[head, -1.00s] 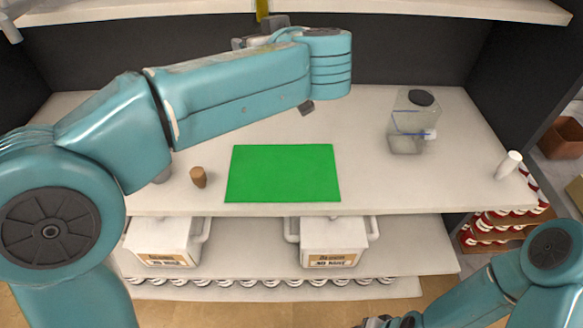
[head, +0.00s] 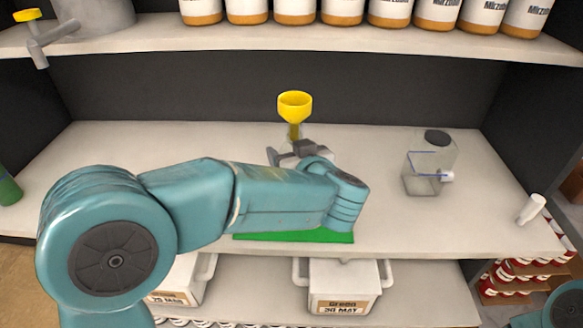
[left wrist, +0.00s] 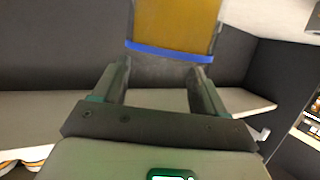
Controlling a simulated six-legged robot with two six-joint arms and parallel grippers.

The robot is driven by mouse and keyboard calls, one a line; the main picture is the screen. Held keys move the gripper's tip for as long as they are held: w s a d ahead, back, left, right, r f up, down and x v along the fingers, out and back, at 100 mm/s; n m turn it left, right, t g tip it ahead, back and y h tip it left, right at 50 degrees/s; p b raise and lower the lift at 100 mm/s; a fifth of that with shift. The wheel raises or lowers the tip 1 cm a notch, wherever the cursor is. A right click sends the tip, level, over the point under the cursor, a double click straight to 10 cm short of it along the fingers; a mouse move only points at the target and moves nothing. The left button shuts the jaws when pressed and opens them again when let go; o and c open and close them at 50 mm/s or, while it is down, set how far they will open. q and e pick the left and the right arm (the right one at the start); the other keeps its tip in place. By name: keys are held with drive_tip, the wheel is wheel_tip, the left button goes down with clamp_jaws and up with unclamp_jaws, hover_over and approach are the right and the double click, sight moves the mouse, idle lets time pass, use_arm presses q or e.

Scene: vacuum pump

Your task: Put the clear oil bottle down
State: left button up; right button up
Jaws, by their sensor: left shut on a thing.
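My left gripper (head: 285,157) is shut on the clear oil bottle (head: 284,145), above the back middle of the white shelf. Its lower part is hidden behind my gripper and arm, so I cannot tell whether it touches the shelf. A yellow funnel (head: 295,105) stands upright at its top. In the left wrist view, amber colour and a blue band show on the bottle (left wrist: 174,22) between the fingers (left wrist: 158,85). A green mat (head: 340,238) lies on the shelf, mostly hidden under my left arm. My right gripper is out of view.
A clear square container (head: 428,165) with a black cap stands on the right of the shelf (head: 400,240). A small white cylinder (head: 531,208) is at the right edge. White bottles (head: 343,10) line the upper shelf (head: 300,38). White bins (head: 345,290) stand below.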

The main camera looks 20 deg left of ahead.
use_arm(q)
wheel_tip(320, 180, down, 3)
drive_tip(key=shift+d, duration=0.1)
drive_tip(key=shift+f, duration=0.4)
drive_tip(key=shift+r, duration=0.1)
drive_tip(key=o, duration=1.3)
drive_tip(key=shift+f, duration=0.25)
drive_tip(key=shift+c, duration=0.2)
drive_tip(key=shift+r, duration=0.1)
